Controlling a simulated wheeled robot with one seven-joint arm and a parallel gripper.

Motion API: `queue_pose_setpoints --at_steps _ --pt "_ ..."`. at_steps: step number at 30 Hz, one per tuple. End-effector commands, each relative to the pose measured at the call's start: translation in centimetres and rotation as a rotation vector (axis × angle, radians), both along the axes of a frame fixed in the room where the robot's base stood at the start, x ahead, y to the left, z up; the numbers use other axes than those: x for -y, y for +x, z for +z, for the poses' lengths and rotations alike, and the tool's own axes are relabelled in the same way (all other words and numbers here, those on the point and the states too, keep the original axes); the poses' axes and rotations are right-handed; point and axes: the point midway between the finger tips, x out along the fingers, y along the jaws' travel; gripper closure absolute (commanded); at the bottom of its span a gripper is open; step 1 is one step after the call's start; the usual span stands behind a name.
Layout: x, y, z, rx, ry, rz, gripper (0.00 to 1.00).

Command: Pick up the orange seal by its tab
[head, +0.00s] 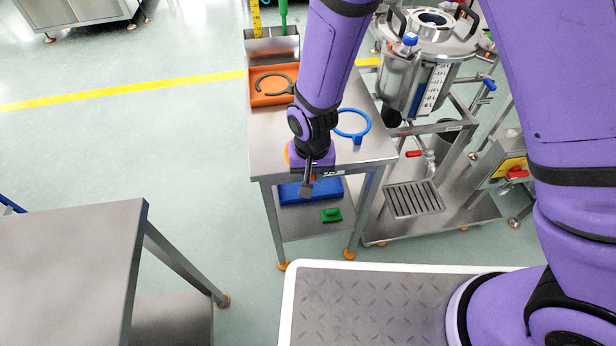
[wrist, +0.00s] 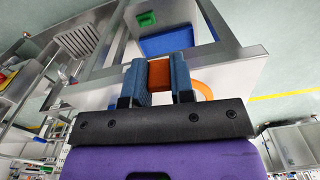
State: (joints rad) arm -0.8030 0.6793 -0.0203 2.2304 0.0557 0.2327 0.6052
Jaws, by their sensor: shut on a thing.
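My gripper (head: 306,188) is at the front edge of the small steel table (head: 272,140). In the wrist view, my gripper's (wrist: 160,78) two blue-padded fingers are closed on both sides of an orange block, the tab of the orange seal (wrist: 159,73). Part of the seal's curved orange band shows to the right of the fingers. In the head view, only a sliver of orange (head: 287,153) shows beside my wrist; the rest is hidden. I cannot tell whether the seal touches the tabletop.
A blue ring with a tab (head: 357,139) lies on the table right of my wrist. An orange tray (head: 261,99) behind holds a black ring (head: 261,91). A steel vessel (head: 435,42) on a frame stands right. The lower shelf holds a blue tray (head: 290,194) and a green piece (head: 331,215).

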Motion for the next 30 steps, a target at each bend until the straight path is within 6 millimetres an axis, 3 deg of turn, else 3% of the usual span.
queue_pose_setpoints --at_steps 30 --pt "0.1 0.2 5.1 0.001 0.001 0.000 0.99"
